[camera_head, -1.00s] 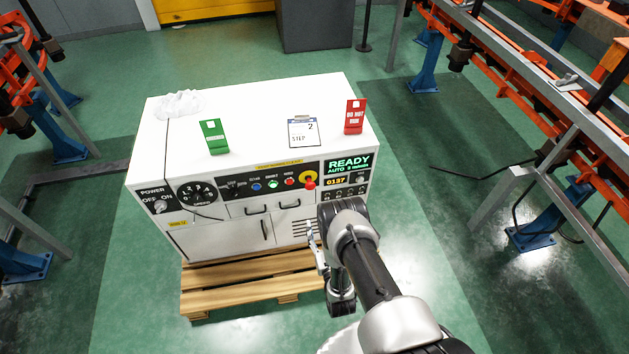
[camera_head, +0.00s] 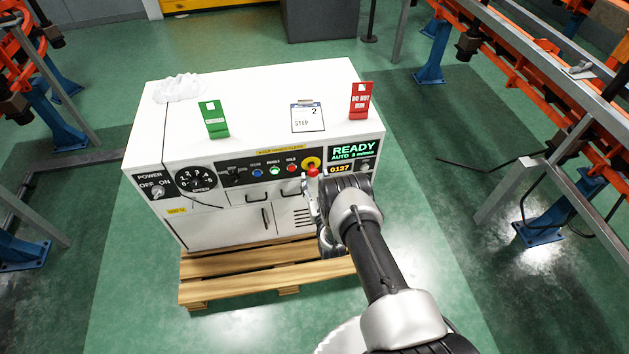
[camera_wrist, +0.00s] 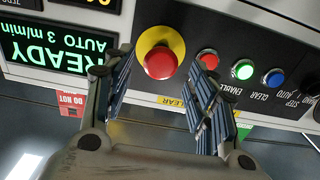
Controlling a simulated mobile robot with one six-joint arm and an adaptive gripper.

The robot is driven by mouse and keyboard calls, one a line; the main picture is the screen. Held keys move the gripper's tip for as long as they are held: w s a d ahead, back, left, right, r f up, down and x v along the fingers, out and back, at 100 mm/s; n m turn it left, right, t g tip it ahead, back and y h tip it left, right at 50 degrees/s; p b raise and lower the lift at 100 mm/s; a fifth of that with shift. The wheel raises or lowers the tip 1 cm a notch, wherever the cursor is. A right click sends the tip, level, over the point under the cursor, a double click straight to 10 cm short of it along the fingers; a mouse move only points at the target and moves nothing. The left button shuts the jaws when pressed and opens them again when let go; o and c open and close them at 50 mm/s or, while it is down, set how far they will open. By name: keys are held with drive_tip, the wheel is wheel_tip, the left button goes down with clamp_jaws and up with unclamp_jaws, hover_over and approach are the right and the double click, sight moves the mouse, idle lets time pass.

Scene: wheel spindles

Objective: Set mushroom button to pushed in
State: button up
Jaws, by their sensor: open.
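The red mushroom button (camera_wrist: 159,61) sits on a yellow round plate (camera_wrist: 152,38) in the wrist view. In the head view the button (camera_head: 312,171) is on the right part of the white cabinet's black front panel, left of the READY display. My gripper (camera_wrist: 165,70) is open and empty, its two fingers on either side of the button in the wrist picture. In the head view my gripper (camera_head: 312,192) is just in front of and below the button. I cannot tell whether a finger touches it.
Beside the button are a red hold button (camera_wrist: 207,59), a lit green enable button (camera_wrist: 242,69) and a blue clear button (camera_wrist: 273,77). The READY display (camera_head: 353,152) is right of it.

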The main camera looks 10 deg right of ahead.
drive_tip(key=shift+w, duration=0.95)
clamp_jaws()
